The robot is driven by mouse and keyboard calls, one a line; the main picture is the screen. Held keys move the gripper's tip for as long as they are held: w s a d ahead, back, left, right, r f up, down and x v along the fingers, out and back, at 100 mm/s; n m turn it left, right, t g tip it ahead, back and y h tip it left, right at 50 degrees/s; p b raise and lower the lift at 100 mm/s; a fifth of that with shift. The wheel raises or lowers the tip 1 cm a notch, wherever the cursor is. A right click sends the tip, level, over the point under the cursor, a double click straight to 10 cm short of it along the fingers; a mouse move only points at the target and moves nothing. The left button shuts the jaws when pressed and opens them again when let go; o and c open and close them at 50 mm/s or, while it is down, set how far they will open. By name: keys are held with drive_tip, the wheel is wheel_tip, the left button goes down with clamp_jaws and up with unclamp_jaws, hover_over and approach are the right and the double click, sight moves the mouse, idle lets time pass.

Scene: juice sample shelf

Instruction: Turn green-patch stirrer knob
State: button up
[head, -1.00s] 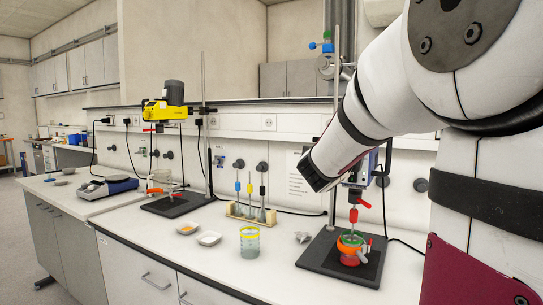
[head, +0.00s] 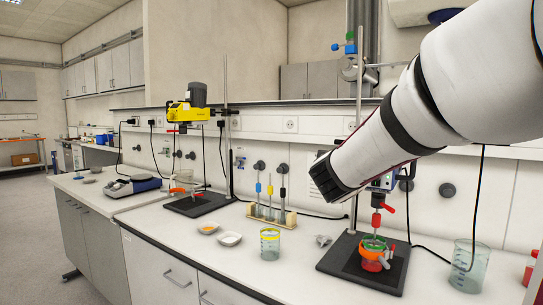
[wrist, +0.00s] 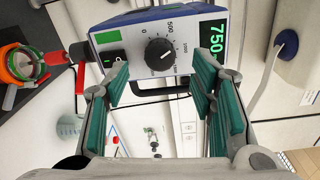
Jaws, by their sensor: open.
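The stirrer in the wrist view has a blue and grey housing (wrist: 190,38) with a green patch (wrist: 109,37). Its round black knob (wrist: 160,54) has a white pointer mark and a printed scale. A green display (wrist: 213,36) beside it reads 750. My gripper (wrist: 161,80) is open and empty, its green-padded fingers on either side of the knob in the picture, not touching it. In the head view the same stirrer (head: 384,182) is partly hidden behind my arm, and my fingers cannot be made out.
Below the stirrer, an orange-clamped vessel (head: 372,258) stands on a black base plate (head: 335,262). A glass beaker (head: 470,268) is to the right. A yellow stirrer (head: 188,112), a tube rack (head: 270,213) and a yellow-banded beaker (head: 270,245) stand left. A cable (wrist: 268,70) hangs beside the housing.

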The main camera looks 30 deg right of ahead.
drive_tip(key=v, duration=0.7)
drive_tip(key=shift+a, duration=0.15)
